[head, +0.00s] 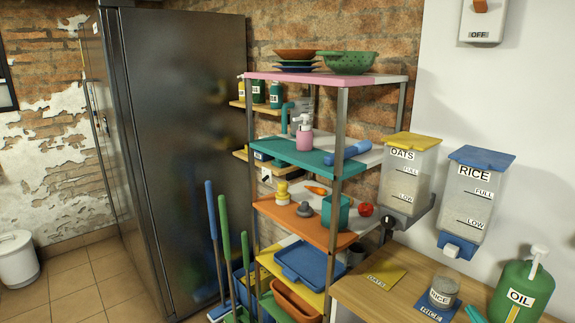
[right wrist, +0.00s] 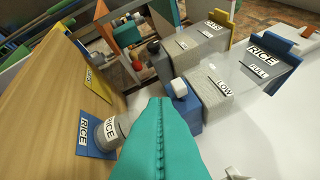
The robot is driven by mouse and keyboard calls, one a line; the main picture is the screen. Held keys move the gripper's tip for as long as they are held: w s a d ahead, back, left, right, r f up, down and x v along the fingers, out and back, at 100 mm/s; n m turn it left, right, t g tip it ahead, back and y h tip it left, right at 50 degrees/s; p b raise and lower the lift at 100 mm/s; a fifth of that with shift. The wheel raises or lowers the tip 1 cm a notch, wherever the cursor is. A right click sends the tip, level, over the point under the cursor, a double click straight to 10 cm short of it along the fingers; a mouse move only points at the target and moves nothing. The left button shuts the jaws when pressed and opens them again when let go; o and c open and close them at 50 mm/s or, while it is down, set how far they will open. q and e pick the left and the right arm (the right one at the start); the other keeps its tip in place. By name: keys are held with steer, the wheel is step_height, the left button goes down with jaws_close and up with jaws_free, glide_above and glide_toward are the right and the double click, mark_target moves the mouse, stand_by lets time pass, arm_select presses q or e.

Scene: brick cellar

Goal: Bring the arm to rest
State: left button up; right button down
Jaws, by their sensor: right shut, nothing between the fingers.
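My right gripper (right wrist: 163,105) fills the lower middle of the right wrist view, its teal fingers shut with nothing between them. In the head view only a small teal tip of it (head: 475,315) shows at the bottom edge, left of the oil bottle. In the wrist view the fingers appear in front of the rice dispenser and right of the rice jar (right wrist: 110,130); I cannot tell the exact gap. The rest of the right arm is hidden. My left gripper is not in view.
A wooden counter (head: 385,262) holds the rice jar (head: 443,290) on a blue card, a yellow oats card (head: 384,275) and a green oil bottle (head: 522,290). Oats (head: 408,180) and rice (head: 467,205) dispensers hang on the wall. A loaded shelf rack (head: 305,155) stands left.

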steer(key=s+a+f+m+g+h, duration=0.4)
steer(key=s+a+f+m+g, duration=0.4)
steer(key=s+f+m, duration=0.3)
steer(key=s+a+f+g+y, duration=0.2)
steer(key=s+a+g, duration=0.2)
steer(key=s+a, duration=0.3)
steer(key=s+a+f+g+y, duration=0.25)
steer(key=s+a, duration=0.25)
steer(key=s, duration=0.3)
step_height(320, 180, down, 26)
steer(key=s+g, duration=0.1)
steer(key=g, duration=0.1)
steer(key=s+d+f+g+h, duration=0.1)
steer(key=s+d+f, duration=0.2)
steer(key=s+f, duration=1.2)
steer(key=shift+s+d+f, duration=0.15)
steer(key=shift+s+f, duration=0.2)
steer(key=shift+s, duration=0.5)
